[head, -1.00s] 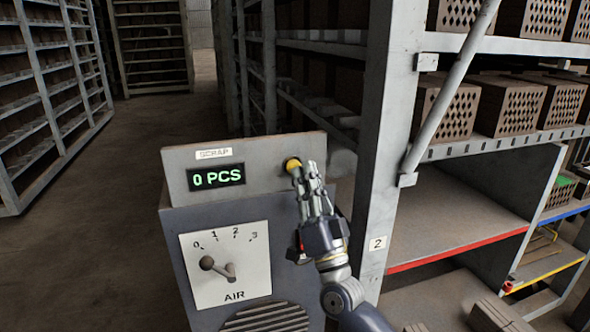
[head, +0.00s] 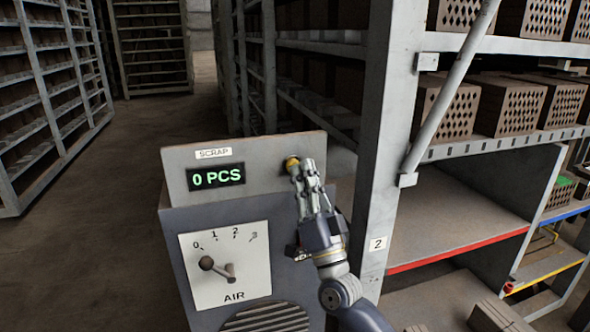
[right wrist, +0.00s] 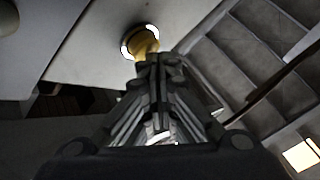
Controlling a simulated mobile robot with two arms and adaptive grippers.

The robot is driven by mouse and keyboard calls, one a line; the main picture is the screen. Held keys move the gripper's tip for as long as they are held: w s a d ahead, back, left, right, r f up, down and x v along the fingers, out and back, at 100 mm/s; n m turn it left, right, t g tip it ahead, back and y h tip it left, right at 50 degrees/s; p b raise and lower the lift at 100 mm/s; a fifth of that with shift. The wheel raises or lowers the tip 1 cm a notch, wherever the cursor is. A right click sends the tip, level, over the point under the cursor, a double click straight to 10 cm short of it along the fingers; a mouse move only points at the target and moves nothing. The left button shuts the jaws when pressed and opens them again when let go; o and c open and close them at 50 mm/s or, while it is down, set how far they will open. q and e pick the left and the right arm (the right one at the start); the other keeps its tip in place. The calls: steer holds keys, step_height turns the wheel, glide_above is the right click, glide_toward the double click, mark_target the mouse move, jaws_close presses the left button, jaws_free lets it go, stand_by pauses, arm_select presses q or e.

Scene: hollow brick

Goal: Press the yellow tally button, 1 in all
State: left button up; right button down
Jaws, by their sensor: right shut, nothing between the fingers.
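The yellow tally button (head: 292,163) sits on the grey sloped panel of the scrap box, right of the green display (head: 216,178), which reads "0 PCS". My right gripper (head: 304,168) is shut and empty, with its fingertips at the button and partly covering it. In the right wrist view the yellow button (right wrist: 145,42) with its pale ring shows just beyond the closed fingertips (right wrist: 150,62). I cannot tell whether the tips touch it. My left gripper is not in view.
Below the display is an AIR dial (head: 219,268) with a lever. A shelf upright (head: 378,180) stands close right of my right arm. Racks of hollow bricks (head: 517,108) fill the right. The aisle floor (head: 110,200) on the left is clear.

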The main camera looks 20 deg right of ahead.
steer(key=shift+w, duration=0.25)
steer(key=shift+s, duration=0.1)
stand_by(0.4)
steer(key=shift+s+p, duration=0.4)
steer(key=shift+s, duration=0.45)
steer(key=s+p, duration=0.2)
steer(key=s, duration=0.3)
steer(key=shift+d, duration=0.1)
steer(key=shift+f, duration=0.1)
stand_by(0.4)
